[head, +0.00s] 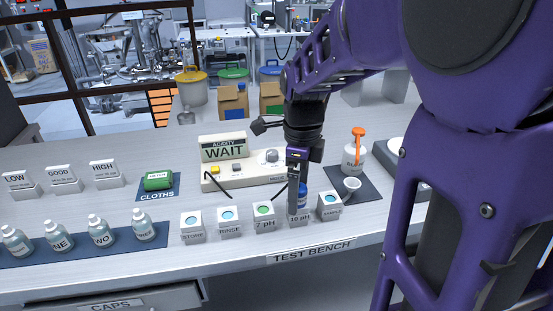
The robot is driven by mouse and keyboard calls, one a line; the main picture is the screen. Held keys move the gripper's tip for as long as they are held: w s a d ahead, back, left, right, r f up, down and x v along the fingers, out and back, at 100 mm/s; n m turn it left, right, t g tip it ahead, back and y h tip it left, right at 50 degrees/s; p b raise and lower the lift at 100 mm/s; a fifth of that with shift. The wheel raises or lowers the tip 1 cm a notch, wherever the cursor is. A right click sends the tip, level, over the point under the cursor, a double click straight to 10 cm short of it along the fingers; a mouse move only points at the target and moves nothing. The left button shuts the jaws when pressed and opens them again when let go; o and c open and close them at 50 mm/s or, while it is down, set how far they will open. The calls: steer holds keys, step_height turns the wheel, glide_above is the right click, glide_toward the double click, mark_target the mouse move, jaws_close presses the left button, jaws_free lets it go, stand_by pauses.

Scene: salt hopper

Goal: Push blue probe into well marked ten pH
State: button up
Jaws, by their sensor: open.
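The blue probe (302,198) stands at the white well block marked 10 pH (299,219), second from the right in the front row. It looks about upright, but how deep it sits is hidden. My gripper (295,205) points down over this block, with a dark finger in front of the probe's left side. The jaws are open around or beside the probe; I cannot tell which. The neighbouring blocks are one marked 7 pH (263,221) to the left and one at the right end (329,210).
The acidity meter (222,149) reads WAIT and stands behind the row, with black cables near my gripper. Two more wells (192,228) (229,224) lie left. Several bottles (101,230) line the left front.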

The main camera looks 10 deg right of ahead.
steer(key=shift+r+p, duration=2.15)
steer(key=shift+r, duration=0.6)
step_height(320, 180, up, 17)
steer(key=p, duration=0.2)
steer(key=shift+r+p, duration=0.2)
steer(key=shift+p, duration=0.1)
